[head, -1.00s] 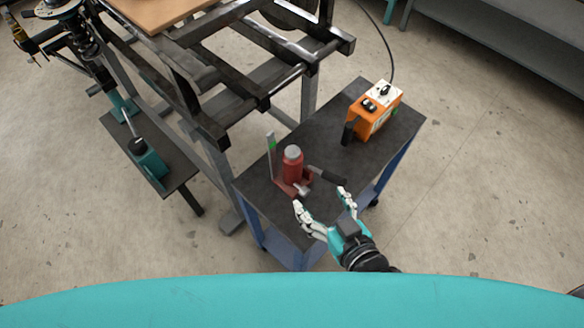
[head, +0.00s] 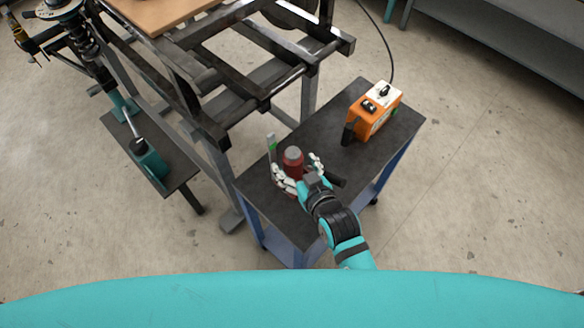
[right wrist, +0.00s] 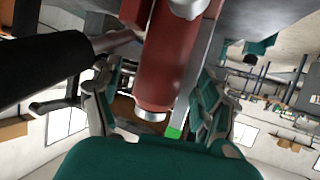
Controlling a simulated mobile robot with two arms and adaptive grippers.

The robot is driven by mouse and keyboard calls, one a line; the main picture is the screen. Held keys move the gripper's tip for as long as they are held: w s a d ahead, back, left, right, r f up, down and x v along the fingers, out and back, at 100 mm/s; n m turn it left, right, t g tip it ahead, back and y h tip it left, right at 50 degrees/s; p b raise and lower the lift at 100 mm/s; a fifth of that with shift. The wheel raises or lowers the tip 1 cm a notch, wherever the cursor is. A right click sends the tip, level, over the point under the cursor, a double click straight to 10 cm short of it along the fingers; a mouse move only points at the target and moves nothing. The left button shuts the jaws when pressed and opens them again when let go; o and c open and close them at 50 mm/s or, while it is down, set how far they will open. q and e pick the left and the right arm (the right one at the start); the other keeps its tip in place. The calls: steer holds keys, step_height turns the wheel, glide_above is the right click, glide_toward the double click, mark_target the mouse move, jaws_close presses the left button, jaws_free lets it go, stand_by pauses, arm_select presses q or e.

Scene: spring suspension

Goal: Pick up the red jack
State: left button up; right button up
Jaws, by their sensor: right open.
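The red jack (head: 293,161) stands upright on the dark top of the blue cart (head: 262,197). It has a grey cap, a dark handle pointing right and a post with a green mark at its left. My right gripper (head: 297,170) is open, with one finger on each side of the jack's red body. In the right wrist view the red jack body (right wrist: 165,60) lies between the two spread fingers (right wrist: 160,100); I cannot tell whether they touch it. My left gripper is not in view.
An orange box with a white top (head: 375,110) stands at the cart's far right, with a cable running up. A dark metal frame (head: 240,80) is behind the cart. A teal jack (head: 148,160) stands on a grey platform at the left.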

steer(key=shift+w+a+f, duration=0.1)
steer(key=shift+w, duration=0.1)
steer(key=shift+s, duration=0.1)
jaws_close()
steer(key=shift+w+r, duration=0.2)
steer(key=shift+r, duration=0.15)
